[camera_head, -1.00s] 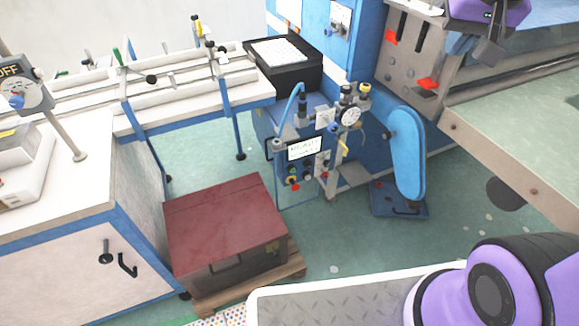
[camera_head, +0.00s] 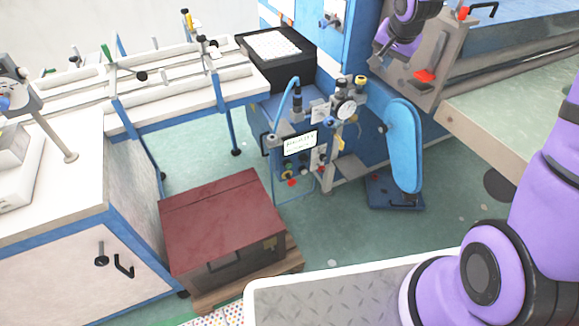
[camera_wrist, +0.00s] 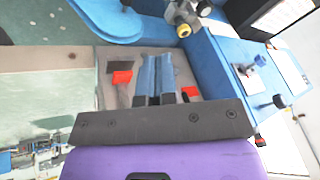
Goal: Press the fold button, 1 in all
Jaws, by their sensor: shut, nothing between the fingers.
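No label in view lets me tell which button is the fold button. A dark control panel (camera_head: 296,166) stands mid-scene, with a lit display (camera_head: 300,143) and several small coloured knobs or buttons below it, a red one (camera_head: 291,183) lowest. A grey machine plate (camera_head: 440,60) at upper right carries a red part (camera_head: 424,76). My gripper (camera_head: 380,50) is in front of this plate's left side. In the wrist view my gripper (camera_wrist: 157,62) has its fingers close together, shut and empty, over the grey plate. Red parts show left (camera_wrist: 122,77) and right (camera_wrist: 190,91) of them.
A blue machine body (camera_head: 375,110) with a gauge (camera_head: 346,109) and a blue rounded cover (camera_head: 405,145) stands below the plate. A pale green tabletop (camera_head: 510,110) lies at right. Open floor lies between.

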